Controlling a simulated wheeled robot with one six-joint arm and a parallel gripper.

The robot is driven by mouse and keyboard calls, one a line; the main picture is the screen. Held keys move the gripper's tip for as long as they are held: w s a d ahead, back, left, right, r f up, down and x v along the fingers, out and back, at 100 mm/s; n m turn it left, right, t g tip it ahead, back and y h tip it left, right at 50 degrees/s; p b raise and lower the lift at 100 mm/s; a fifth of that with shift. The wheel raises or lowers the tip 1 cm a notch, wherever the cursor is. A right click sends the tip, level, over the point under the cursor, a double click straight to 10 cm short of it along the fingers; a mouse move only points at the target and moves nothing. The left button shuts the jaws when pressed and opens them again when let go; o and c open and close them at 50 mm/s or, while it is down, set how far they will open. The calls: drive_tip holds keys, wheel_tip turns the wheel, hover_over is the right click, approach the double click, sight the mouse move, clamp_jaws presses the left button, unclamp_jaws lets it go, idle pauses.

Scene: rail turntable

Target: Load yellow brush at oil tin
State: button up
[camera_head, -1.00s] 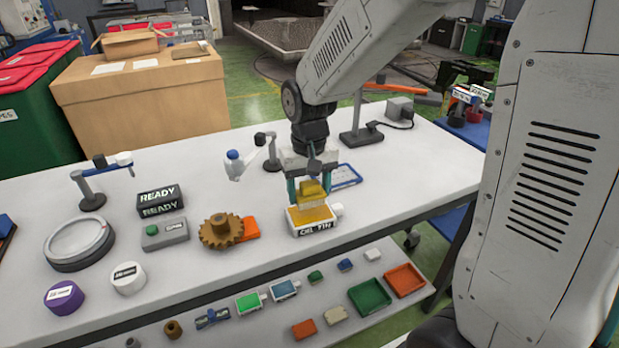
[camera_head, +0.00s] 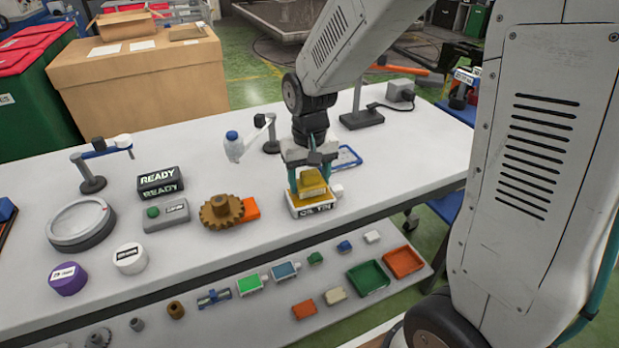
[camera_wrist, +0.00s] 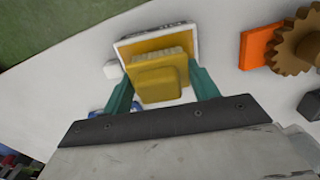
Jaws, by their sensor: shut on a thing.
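The yellow brush (camera_head: 311,183) is held between the teal fingers of my gripper (camera_head: 311,185), which is shut on it. It sits over the oil tin (camera_head: 296,212), a low white tray with a yellow inside and a dark label on its front. In the wrist view the brush (camera_wrist: 158,84) has a yellow block and paler bristles, with a finger on each side. The tin (camera_wrist: 122,45) lies just beyond it. The bristles are at or just above the yellow surface; I cannot tell whether they touch.
A brown gear (camera_head: 220,211) and an orange block (camera_head: 250,209) lie left of the tin. A blue-framed tray (camera_head: 348,156) lies behind it. A jointed stand with a white bottle (camera_head: 233,147) stands at back left.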

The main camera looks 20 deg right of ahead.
sight(310, 172)
drive_tip(key=shift+f, duration=0.55)
idle(1.3)
drive_tip(key=shift+r, duration=3.5)
drive_tip(key=shift+s+d, duration=0.1)
